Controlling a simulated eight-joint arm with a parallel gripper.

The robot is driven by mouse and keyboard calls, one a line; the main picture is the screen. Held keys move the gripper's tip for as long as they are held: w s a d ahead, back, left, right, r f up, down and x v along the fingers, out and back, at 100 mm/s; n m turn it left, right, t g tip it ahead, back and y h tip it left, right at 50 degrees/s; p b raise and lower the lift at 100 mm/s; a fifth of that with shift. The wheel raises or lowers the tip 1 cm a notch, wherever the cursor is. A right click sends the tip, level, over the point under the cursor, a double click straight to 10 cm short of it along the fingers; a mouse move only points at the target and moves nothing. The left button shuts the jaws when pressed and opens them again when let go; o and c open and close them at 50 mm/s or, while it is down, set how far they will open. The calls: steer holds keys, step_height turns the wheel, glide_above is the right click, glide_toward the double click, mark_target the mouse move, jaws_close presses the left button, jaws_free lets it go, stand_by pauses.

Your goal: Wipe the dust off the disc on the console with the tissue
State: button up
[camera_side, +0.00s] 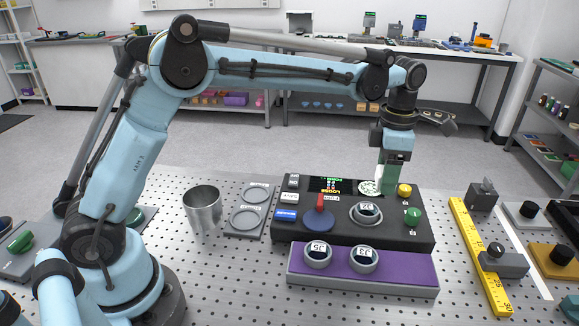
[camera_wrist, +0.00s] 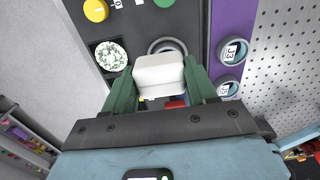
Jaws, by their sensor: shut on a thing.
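The disc (camera_side: 369,188) is round, pale and mottled with dark specks, on the back part of the dark console (camera_side: 340,236). It also shows in the wrist view (camera_wrist: 110,56), uncovered. My gripper (camera_side: 391,185) is just right of the disc in the side view, low over the console. In the wrist view my gripper (camera_wrist: 158,90) has its green fingers shut on the tissue (camera_wrist: 160,72), a white folded pad. The tissue is beside the disc in that picture and partly hides a ring-shaped seat. I cannot tell whether it touches the console.
The console carries a yellow knob (camera_side: 404,190), a green knob (camera_side: 412,216), a red lever (camera_side: 320,203) and a ringed socket (camera_side: 366,213). A purple tray (camera_side: 405,272) with two round pieces stands in front. A metal cup (camera_side: 203,209) stands left; a yellow ruler (camera_side: 480,258) lies right.

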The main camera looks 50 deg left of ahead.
mark_target(374, 207)
steer(key=shift+f, duration=1.95)
step_height(374, 207, down, 2)
steer(key=shift+f, duration=0.1)
steer(key=shift+s+a, duration=0.55)
steer(key=shift+s, duration=0.1)
steer(key=shift+c, duration=0.4)
steer(key=shift+s+a, duration=0.75)
steer(key=shift+s, duration=0.1)
steer(key=shift+w+d, duration=0.95)
steer(key=shift+w, duration=0.15)
steer(key=shift+w+d+r, duration=0.25)
steer(key=shift+w+d, duration=0.15)
steer(key=shift+w, duration=0.05)
steer(key=shift+s+r, duration=0.1)
steer(key=shift+r, duration=3.8)
